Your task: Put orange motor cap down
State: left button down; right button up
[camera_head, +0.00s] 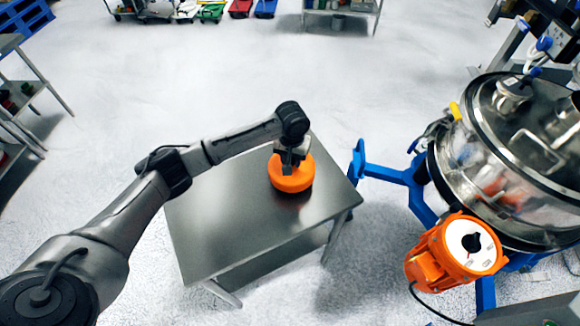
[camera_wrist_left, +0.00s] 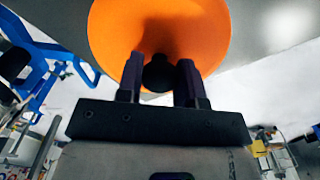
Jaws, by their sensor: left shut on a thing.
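The orange motor cap (camera_head: 291,178) is a round orange disc at the right part of the steel table (camera_head: 235,215). It sits on or just above the tabletop; I cannot tell which. My left gripper (camera_head: 291,163) reaches it from above and is shut on its dark knob. In the left wrist view the cap (camera_wrist_left: 190,30) fills the top, with the knob (camera_wrist_left: 158,73) between the two fingers of my left gripper (camera_wrist_left: 160,80). My right gripper is not in view.
The sifter (camera_head: 500,170) with its blue frame (camera_head: 400,178) and orange motor (camera_head: 455,252) stands right of the table. The left and front of the tabletop are clear. Shelving (camera_head: 25,95) stands at the far left.

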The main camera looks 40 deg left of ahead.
pick_arm(q)
jog(key=shift+a+f, duration=0.15)
jog(key=shift+a, duration=0.1)
jog(key=shift+f+b, duration=0.45)
jog(key=shift+f, duration=1.55)
jog(key=c, duration=0.8)
grip_release()
jog(key=shift+f, duration=0.1)
jog(key=shift+o, duration=0.2)
